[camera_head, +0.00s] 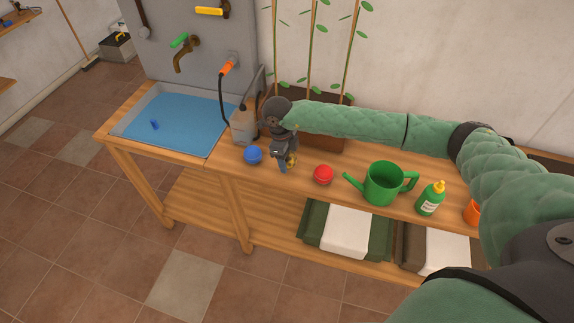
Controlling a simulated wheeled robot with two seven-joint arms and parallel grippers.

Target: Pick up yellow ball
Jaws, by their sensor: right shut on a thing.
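The yellow ball (291,161) shows only as a small patch at the tip of my right gripper (287,164). The gripper is shut on it, over the wooden bench between a blue ball and a red ball. The fingers hide most of the yellow ball. I cannot tell whether it is touching the bench top. My right arm in its green sleeve comes in from the right and reaches across the back of the bench. My left gripper is not in view.
A blue ball (253,155) lies left of the gripper and a red ball (323,175) right of it. A green watering can (383,184), a green bottle (430,199) and an orange pot (472,212) stand farther right. A sink of blue water (182,122) is at left. Potted plants stand behind.

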